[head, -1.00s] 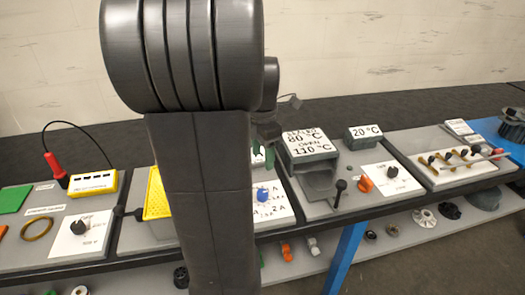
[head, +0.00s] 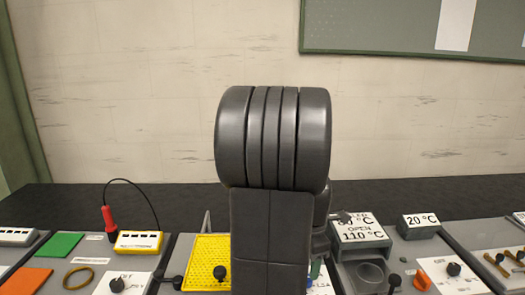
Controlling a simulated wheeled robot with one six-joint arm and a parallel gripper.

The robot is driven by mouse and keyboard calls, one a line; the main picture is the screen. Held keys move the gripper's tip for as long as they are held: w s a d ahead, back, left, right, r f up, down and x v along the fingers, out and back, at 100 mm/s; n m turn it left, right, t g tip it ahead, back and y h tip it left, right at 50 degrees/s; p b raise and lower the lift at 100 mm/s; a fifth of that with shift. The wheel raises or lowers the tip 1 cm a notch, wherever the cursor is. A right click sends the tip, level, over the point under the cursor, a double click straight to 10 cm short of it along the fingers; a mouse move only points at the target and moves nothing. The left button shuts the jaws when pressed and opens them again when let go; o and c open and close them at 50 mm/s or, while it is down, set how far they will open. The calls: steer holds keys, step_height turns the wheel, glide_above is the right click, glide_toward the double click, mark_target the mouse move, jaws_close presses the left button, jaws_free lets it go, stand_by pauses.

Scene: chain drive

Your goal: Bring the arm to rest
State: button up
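My arm stands folded in the middle of the head view, a thick dark upright link with a ribbed rounded joint on top. A small dark part of my wrist shows past its right edge. My gripper is hidden behind the arm link, so its fingers and anything in them cannot be seen. The arm covers part of the bench behind it.
A bench runs across behind the arm. It bears a red-handled tool (head: 109,220), a yellow box (head: 138,242), a yellow perforated plate (head: 207,259), a grey temperature unit (head: 362,238), a 20 °C block (head: 419,225) and a green plate (head: 60,245).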

step_height(320, 180, down, 5)
steer(key=shift+f, duration=0.1)
steer(key=shift+r, duration=0.2)
